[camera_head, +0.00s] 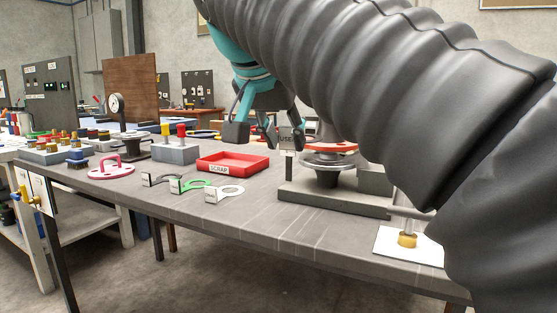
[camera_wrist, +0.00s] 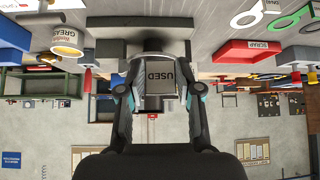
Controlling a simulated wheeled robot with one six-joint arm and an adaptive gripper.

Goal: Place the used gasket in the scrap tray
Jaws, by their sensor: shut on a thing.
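The used gasket's tag (camera_wrist: 163,82), marked USED, sits between the fingers of my gripper (camera_wrist: 157,88) in the wrist view. My gripper (camera_head: 268,138) is shut on it; in the head view the tag (camera_head: 286,138) shows just right of the fingers. The gasket's ring is mostly hidden, and I cannot tell whether it touches the flanged spool (camera_head: 327,164). The red scrap tray (camera_head: 233,170), labelled SCRAP, lies on the bench left of and below my gripper, and looks empty. It also shows in the wrist view (camera_wrist: 250,56), which is upside down.
A black, a green (camera_head: 190,186) and a white gasket (camera_head: 231,191) lie in front of the tray. A grey block with colored pegs (camera_head: 175,153) stands left of it. A grease tub (camera_wrist: 67,40) shows in the wrist view.

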